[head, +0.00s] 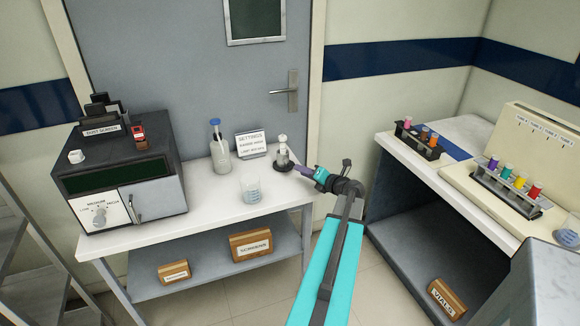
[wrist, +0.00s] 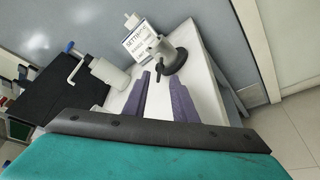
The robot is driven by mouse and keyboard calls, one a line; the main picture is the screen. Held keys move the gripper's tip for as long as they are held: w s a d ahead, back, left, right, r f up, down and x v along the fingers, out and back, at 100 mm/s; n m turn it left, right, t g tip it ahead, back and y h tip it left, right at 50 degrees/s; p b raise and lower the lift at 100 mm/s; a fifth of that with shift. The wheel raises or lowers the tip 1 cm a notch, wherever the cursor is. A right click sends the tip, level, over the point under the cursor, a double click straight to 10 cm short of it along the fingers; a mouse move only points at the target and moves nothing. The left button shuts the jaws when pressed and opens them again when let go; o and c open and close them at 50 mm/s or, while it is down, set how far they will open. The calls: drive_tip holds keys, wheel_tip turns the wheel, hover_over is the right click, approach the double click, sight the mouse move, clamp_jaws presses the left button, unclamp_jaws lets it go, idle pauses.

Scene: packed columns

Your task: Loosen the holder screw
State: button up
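The holder (head: 283,158) is a small grey stand on a dark round base, with a pale knob-like top, at the right end of the white table. In the wrist view the holder (wrist: 168,54) is a grey cylinder just beyond my fingertips. A small white piece (wrist: 132,20) shows up and left of it; I cannot tell for sure whether it is the screw. My gripper (head: 302,170) is just right of the holder in the head view. In the wrist view its two purple fingers (wrist: 160,82) are apart with nothing between them.
A settings sign (head: 251,144), a blue-topped wash bottle (head: 220,152) and a beaker (head: 252,190) stand near the holder. A dark instrument (head: 130,170) fills the table's left. A second bench (head: 400,160) with vial racks is at right, with open floor between.

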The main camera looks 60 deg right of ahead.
sight(291, 165)
drive_tip(key=shift+p+x, duration=0.65)
drive_tip(key=shift+x, duration=3.55)
clamp_jaws()
